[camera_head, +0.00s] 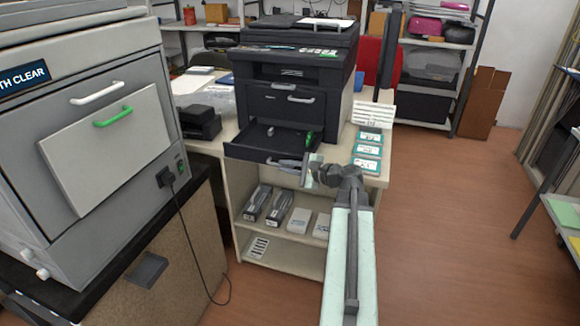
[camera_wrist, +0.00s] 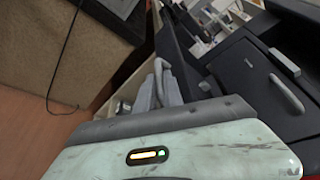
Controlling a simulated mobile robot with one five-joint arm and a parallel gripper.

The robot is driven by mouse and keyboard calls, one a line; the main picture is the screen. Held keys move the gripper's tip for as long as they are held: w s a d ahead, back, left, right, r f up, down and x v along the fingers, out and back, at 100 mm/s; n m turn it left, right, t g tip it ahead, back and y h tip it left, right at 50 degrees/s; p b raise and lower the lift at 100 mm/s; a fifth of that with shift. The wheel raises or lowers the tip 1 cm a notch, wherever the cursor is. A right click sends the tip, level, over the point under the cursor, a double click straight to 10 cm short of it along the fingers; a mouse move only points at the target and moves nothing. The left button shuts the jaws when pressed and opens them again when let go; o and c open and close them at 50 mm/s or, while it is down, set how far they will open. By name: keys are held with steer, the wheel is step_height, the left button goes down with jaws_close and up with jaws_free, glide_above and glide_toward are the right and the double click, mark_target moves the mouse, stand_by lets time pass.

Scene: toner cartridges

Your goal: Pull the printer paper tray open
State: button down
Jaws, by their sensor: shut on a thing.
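The black printer (camera_head: 288,108) stands on a light cabinet. Its paper tray (camera_head: 247,147) sticks out of the lower front, open, and its inside shows. A green part and a small light spot are in the tray. In the wrist view my gripper (camera_wrist: 161,76) reaches to the dark tray (camera_wrist: 176,42), with the printer (camera_wrist: 250,75) to the right.
Teal-and-white boxes (camera_head: 368,151) lie on the cabinet top right of the printer. Toner cartridges (camera_head: 267,203) and pale boxes sit on the shelf below. A large grey machine (camera_head: 95,120) with a hanging cable stands at the left. The floor (camera_head: 450,230) at the right is clear.

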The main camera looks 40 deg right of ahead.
steer(key=c, duration=1.8)
jaws_free()
steer(key=shift+o, duration=0.2)
steer(key=shift+d, duration=0.1)
steer(key=p+v, duration=0.1)
steer(key=v, duration=0.6)
steer(key=shift+s+p, duration=0.35)
